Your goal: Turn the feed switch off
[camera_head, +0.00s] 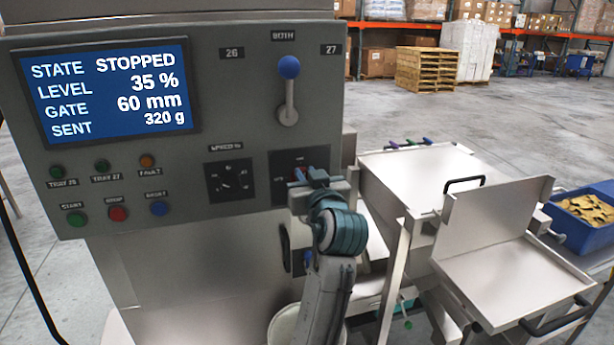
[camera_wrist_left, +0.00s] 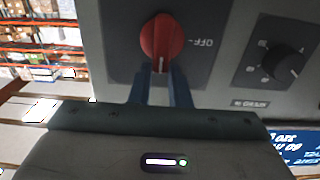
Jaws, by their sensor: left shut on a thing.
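The feed switch is a red rotary knob (camera_wrist_left: 162,38) on a dark plate (camera_head: 285,160) at the lower right of the grey panel. In the wrist view a white mark on the knob points down toward my gripper, and the OFF label lies to the knob's right. My left gripper (camera_wrist_left: 162,75) is shut on the knob, one finger on each side. In the head view my left gripper (camera_head: 306,179) reaches the plate from below and hides most of the knob. My right gripper is not in view.
A dark dial (camera_head: 231,181) sits beside the switch plate. A blue-knobbed lever (camera_head: 288,90) stands above it. The screen (camera_head: 110,90) reads STOPPED, 35 %, 60 mm, 320 g. Several push buttons are lower left. A metal tray (camera_head: 510,275) and a blue bin (camera_head: 578,228) are at right.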

